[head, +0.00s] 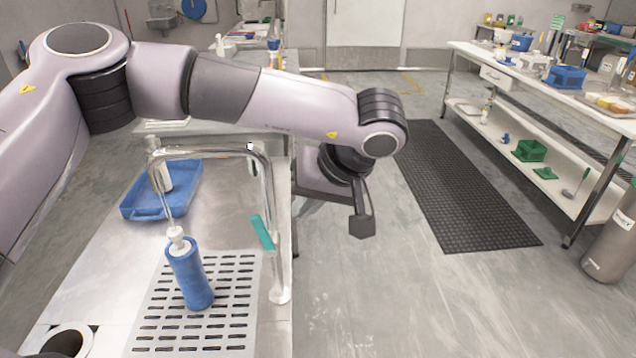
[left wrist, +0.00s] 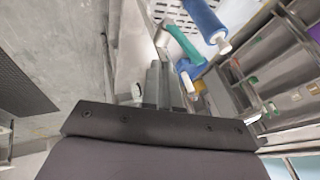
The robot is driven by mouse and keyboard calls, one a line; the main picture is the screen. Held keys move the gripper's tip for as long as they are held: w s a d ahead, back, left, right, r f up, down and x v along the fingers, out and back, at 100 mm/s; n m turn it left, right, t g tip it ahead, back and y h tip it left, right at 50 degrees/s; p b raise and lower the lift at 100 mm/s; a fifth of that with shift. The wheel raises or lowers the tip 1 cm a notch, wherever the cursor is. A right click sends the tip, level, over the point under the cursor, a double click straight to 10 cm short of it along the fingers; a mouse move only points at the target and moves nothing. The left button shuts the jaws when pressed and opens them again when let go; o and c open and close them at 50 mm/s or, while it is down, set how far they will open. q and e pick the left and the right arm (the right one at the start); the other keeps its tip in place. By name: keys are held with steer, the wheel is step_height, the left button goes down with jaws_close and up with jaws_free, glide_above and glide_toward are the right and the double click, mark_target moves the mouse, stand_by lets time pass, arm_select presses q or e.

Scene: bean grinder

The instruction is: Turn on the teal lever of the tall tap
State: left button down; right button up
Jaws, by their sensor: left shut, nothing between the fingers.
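The tall tap (head: 268,185) is a chrome gooseneck at the right edge of the steel counter, its spout reaching left. Its teal lever (head: 262,233) hangs at a tilt on the left of the upright pipe. In the left wrist view the teal lever (left wrist: 183,42) lies just beyond my fingertips, with no clear contact. My left gripper (left wrist: 160,80) is shut and empty. In the head view its wrist is right of the tap and higher than the lever, and I cannot make out its fingertips. My right gripper is not in view.
A blue bottle with a white cap (head: 190,277) stands on the slotted drain plate (head: 240,335) left of the tap. A blue tray (head: 136,213) lies behind it. The floor (head: 375,300) right of the counter is clear. A long bench (head: 465,52) stands at the right.

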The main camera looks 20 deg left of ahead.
mark_target(264, 236)
arm_select(q)
steer(key=a, duration=0.1)
steer(key=s+a+f, duration=0.1)
steer(key=a, duration=0.1)
steer(key=a+f+p, duration=0.1)
steer(key=shift+s+a+f, duration=0.15)
steer(key=shift+s+f, duration=0.05)
steer(key=shift+s, duration=0.05)
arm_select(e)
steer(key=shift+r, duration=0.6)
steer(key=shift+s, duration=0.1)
